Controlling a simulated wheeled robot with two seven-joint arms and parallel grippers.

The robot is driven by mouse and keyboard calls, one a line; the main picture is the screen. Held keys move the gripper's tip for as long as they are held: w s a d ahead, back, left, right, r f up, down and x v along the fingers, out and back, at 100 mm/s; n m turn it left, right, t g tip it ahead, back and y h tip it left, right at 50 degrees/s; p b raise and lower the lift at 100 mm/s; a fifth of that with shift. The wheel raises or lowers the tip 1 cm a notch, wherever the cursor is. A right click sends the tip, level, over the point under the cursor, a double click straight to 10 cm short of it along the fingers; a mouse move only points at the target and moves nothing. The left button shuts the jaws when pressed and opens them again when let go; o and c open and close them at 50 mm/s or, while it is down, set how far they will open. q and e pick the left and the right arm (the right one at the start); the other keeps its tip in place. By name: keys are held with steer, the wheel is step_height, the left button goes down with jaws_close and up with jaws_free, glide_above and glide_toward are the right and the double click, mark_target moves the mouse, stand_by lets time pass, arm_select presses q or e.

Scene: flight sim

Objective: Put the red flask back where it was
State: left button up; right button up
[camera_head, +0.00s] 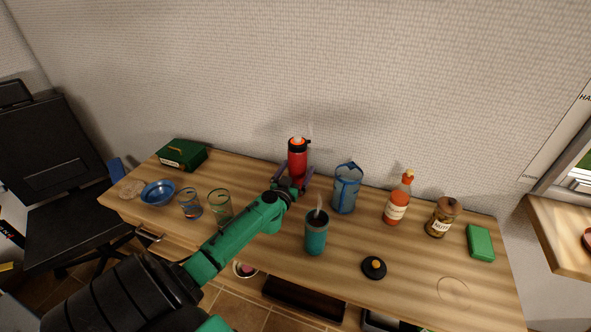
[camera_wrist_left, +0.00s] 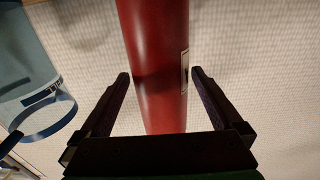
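The red flask (camera_head: 297,158), with a black and red top, stands upright at the back middle of the table, near the wall. My left gripper (camera_head: 293,181) is at its lower part, with one finger on each side. In the left wrist view the flask (camera_wrist_left: 160,65) is between the fingers of my left gripper (camera_wrist_left: 160,74), with narrow gaps showing beside it, so the gripper looks open around it. The flask's base is hidden behind the gripper in the head view. My right gripper is not in view.
A blue pitcher (camera_head: 346,188) stands right of the flask, a teal tumbler (camera_head: 316,236) in front. Glasses (camera_head: 220,206) and a blue bowl (camera_head: 158,193) are left. A sauce bottle (camera_head: 396,204), nut jar (camera_head: 441,218) and black lid (camera_head: 374,267) are right. The front right has free room.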

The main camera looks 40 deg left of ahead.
arm_select(q)
steer(key=shift+s+r, duration=0.1)
steer(key=shift+r, duration=0.05)
steer(key=p+v, duration=0.1)
steer(key=v, duration=1.1)
steer(key=shift+p, duration=0.3)
